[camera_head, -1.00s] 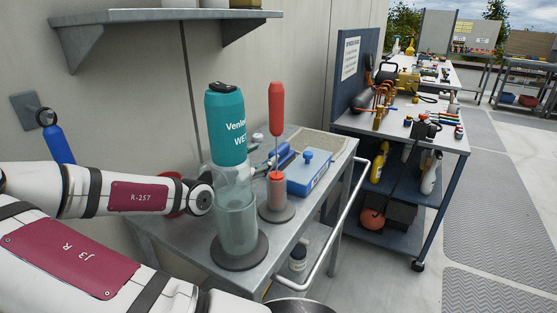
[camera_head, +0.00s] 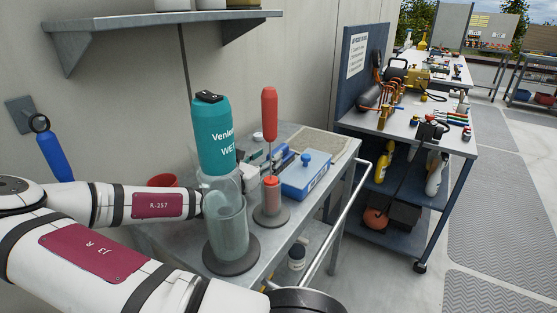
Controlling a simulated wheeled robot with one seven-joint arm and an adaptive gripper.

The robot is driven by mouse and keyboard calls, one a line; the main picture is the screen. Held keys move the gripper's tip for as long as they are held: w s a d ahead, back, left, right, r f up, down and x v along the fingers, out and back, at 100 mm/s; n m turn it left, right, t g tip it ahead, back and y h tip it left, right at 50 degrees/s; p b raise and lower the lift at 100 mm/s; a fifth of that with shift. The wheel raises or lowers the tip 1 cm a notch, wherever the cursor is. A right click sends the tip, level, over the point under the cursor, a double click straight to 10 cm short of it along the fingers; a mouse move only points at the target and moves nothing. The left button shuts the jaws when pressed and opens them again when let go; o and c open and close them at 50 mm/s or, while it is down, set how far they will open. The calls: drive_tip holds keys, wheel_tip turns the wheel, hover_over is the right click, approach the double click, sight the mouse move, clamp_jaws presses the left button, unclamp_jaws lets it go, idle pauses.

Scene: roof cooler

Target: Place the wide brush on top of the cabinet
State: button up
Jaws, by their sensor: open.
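I cannot make out a wide brush for certain. Some small blue, grey and white items (camera_head: 282,158) lie on the grey metal cart (camera_head: 327,207), partly hidden behind a screwdriver and a blue box. No cabinet can be told apart for certain. Two white segments of my arm (camera_head: 110,256) with dark red labels reach in from the left.
A teal bottle (camera_head: 213,135) stands upside down in a clear holder on the cart, beside a red-handled screwdriver (camera_head: 269,115) in a stand. A blue box (camera_head: 307,176) lies behind. A wall shelf (camera_head: 150,17) hangs above. A tool bench (camera_head: 425,135) stands right; floor is clear there.

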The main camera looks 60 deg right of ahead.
sight(286, 143)
drive_tip(key=shift+s+d, duration=0.2)
drive_tip(key=shift+d, duration=1.05)
drive_tip(key=shift+s+d, duration=0.15)
drive_tip(key=shift+d, duration=1.1)
drive_tip(key=shift+s+d, duration=0.2)
drive_tip(key=shift+d, duration=1.05)
clamp_jaws()
